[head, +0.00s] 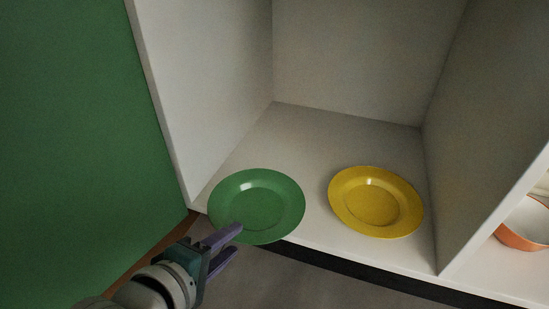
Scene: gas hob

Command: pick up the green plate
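The green plate (262,200) lies flat on the floor of an open white cabinet compartment, near its front left corner. Its front rim reaches to about the shelf's front edge. My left gripper (238,240) is at the plate's front left rim, with purple fingers. The fingers are spread with a gap between them; one overlaps the plate's rim in the picture and the other is lower, in front of the shelf edge. I cannot tell whether they touch the plate. My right gripper is not in view.
A yellow plate (376,201) lies to the right of the green plate, with a small gap between. White side walls (205,90) bound the compartment. An orange and white bowl (524,224) shows beyond the right wall. A green panel (80,140) stands at left.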

